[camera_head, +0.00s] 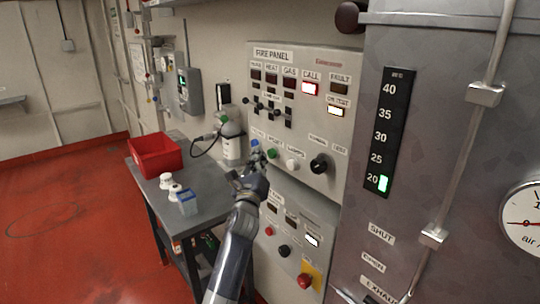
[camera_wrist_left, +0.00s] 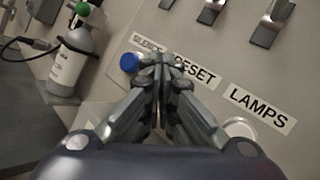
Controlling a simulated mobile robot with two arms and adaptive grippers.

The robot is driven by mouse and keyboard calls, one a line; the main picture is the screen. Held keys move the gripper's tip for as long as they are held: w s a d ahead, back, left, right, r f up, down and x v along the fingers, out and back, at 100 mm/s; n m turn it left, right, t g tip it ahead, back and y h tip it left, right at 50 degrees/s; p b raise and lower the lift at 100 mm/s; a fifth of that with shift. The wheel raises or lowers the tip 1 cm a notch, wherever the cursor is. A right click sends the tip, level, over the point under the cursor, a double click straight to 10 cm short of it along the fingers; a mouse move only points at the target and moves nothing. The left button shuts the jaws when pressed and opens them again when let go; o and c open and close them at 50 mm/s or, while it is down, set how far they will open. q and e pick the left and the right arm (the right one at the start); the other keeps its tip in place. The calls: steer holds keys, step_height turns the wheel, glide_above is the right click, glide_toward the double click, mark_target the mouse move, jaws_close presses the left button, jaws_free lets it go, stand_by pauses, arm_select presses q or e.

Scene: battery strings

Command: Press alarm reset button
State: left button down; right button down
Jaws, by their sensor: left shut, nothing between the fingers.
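The fire panel (camera_head: 323,135) on the wall carries a row of buttons: blue (camera_head: 255,143), green (camera_head: 272,153) and white (camera_head: 292,164). My left gripper (camera_head: 259,157) is shut and empty, its fingertips close to the panel by the blue and green buttons. In the left wrist view the closed fingertips (camera_wrist_left: 161,66) overlap the RESET label (camera_wrist_left: 196,70), just right of the blue button (camera_wrist_left: 129,62). The green button is hidden behind the fingers there. I cannot tell whether the fingers touch it. The white button (camera_wrist_left: 240,127) sits under the LAMPS label. My right gripper is out of view.
A black knob (camera_head: 319,164) is right of the buttons, with small levers (camera_head: 268,108) above. A lower panel (camera_head: 290,240) has a red button (camera_head: 304,281) on yellow. A table (camera_head: 211,194) at left holds a red bin (camera_head: 155,155), small containers and a grey bottle (camera_head: 231,140).

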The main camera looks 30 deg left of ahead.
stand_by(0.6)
arm_select(q)
steer(key=shift+w+d+b, duration=0.15)
steer(key=shift+w+b, duration=0.25)
steer(key=shift+w+d+b, duration=0.35)
steer(key=shift+w+b, duration=0.3)
stand_by(0.8)
steer(key=shift+s, duration=0.1)
steer(key=shift+s+a+p, duration=0.25)
steer(key=shift+s+p, duration=0.1)
steer(key=shift+s, duration=0.1)
steer(key=shift+s+a+p, duration=0.2)
steer(key=shift+s+p, duration=0.15)
steer(key=shift+s, duration=0.1)
